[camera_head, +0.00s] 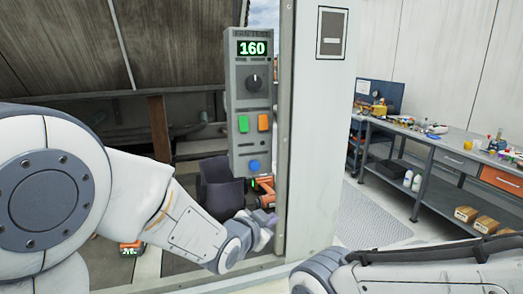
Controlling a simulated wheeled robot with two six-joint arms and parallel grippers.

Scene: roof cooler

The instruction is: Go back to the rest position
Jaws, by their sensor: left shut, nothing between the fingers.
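My left arm comes in from the left, and my left gripper (262,232) is shut and empty. It shows below a grey control box (240,150) and in front of the lower part of the post. The box has a display reading 160, a black knob, a green button, an orange button and a blue button. A clear gap shows between the gripper and the blue button (254,166). Part of my right arm shows at the bottom right; its gripper is out of the picture.
A pale post (314,120) stands right of the box. An orange and black power tool (264,190) and a dark bin (220,187) are behind the gripper. At the right, a workbench (450,152) holds tools and bottles. Open floor lies between post and bench.

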